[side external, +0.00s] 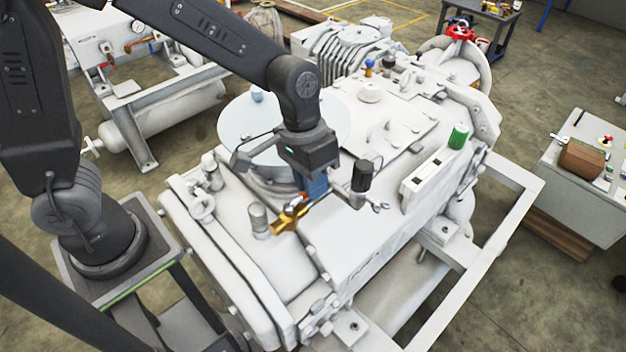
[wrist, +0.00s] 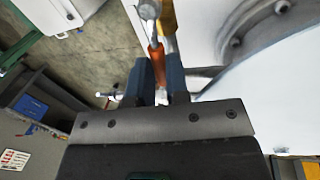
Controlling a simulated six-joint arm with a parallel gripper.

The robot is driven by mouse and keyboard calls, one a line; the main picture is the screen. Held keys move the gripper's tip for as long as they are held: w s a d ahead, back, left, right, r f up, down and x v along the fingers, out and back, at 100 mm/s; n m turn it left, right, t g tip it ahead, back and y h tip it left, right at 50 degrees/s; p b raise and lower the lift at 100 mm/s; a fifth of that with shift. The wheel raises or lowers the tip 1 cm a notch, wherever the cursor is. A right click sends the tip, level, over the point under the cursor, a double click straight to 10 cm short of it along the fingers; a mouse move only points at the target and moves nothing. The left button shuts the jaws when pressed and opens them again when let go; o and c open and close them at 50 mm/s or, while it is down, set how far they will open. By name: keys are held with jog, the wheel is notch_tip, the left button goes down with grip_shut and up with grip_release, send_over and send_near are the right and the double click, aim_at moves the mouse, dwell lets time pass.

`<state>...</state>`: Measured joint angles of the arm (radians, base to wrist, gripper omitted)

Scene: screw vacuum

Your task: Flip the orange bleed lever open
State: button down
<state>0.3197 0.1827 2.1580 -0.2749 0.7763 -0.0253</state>
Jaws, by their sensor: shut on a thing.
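The orange bleed lever (side external: 287,218) sits on top of the white pump housing, near its left end in the side external view. My gripper (side external: 312,190), with blue fingers, reaches down to the lever's right end. In the wrist view the lever's orange part (wrist: 157,52) runs between the two blue fingertips of my gripper (wrist: 159,75). The gripper is shut on it. The fingers hide the gripped end.
A grey cylinder (side external: 258,220) stands just left of the lever. A dark-topped fitting (side external: 361,181) stands close on the right. A large pale disc (side external: 235,125) lies behind my wrist. A green cap (side external: 458,136) is farther right.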

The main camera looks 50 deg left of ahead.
jog(key=c, duration=1.1)
grip_release()
